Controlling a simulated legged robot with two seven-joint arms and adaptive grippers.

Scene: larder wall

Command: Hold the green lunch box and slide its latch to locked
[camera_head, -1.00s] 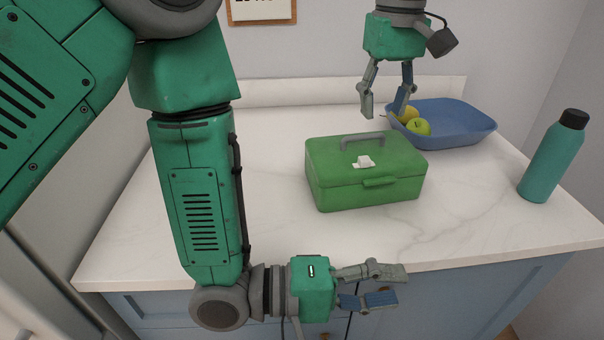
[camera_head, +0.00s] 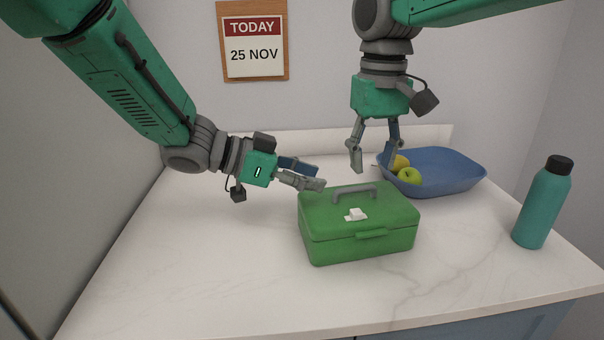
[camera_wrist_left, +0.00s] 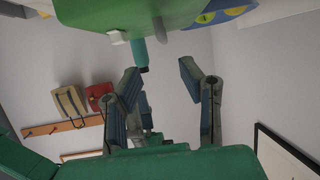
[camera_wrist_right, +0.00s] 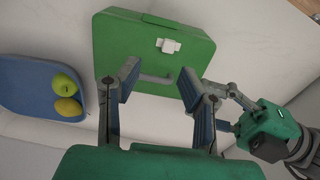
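The green lunch box (camera_head: 345,230) stands closed on the counter, with a grey handle (camera_head: 352,192) on its lid. A small white latch (camera_head: 356,214) sits on the lid; it also shows in the right wrist view (camera_wrist_right: 168,46). My left gripper (camera_head: 305,175) is open and empty, pointing right at the box's back left corner. My right gripper (camera_head: 374,168) points down, open and empty, above and behind the box. In the right wrist view its fingers frame the handle side without touching. I cannot tell whether the latch is locked.
A blue tray (camera_head: 462,172) with a green apple (camera_head: 410,176) and a yellow fruit (camera_head: 400,162) stands right of the box at the back. A teal bottle (camera_head: 540,210) stands at the far right. The counter's left and front are clear.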

